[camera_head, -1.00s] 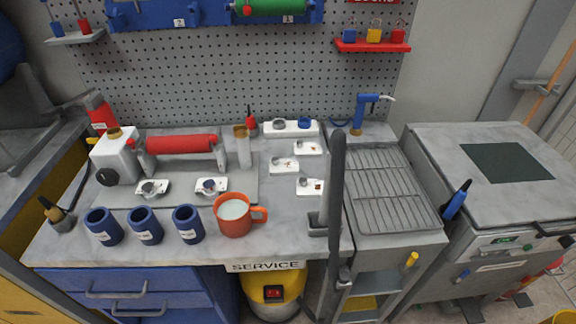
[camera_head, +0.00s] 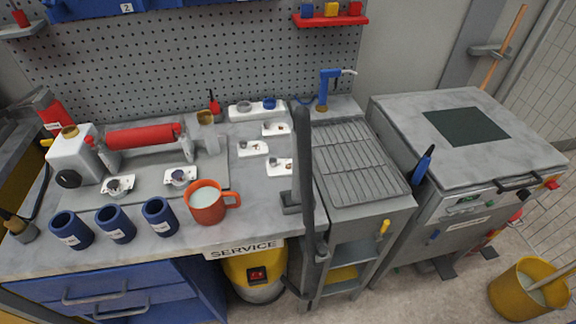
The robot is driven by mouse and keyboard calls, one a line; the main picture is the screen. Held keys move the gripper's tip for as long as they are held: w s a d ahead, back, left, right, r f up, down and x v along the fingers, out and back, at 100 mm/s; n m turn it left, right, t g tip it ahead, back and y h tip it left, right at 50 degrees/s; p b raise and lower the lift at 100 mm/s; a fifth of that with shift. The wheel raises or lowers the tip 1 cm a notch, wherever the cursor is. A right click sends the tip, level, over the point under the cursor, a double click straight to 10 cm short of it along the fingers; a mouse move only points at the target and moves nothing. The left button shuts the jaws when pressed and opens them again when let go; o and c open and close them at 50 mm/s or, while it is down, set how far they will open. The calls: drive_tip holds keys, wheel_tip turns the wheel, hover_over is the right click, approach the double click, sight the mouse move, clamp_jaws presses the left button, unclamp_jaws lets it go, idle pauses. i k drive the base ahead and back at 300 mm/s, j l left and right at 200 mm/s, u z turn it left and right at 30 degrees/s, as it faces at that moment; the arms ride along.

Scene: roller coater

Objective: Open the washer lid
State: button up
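The washer (camera_head: 470,215) is a grey box-shaped machine at the right. Its flat grey lid (camera_head: 400,115) has a dark rectangular panel in the middle and appears to lie closed on the body. A dark bar handle (camera_head: 518,182) sticks out at the front edge, towards the right.
A blue-handled tool (camera_head: 424,163) is at the washer's left side. The workbench (camera_head: 240,225) holds an orange mug and blue cups. A yellow bucket (camera_head: 510,295) stands at the lower right; floor shows before the washer.

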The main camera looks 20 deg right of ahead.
sight(476, 139)
drive_tip(key=z, duration=1.45)
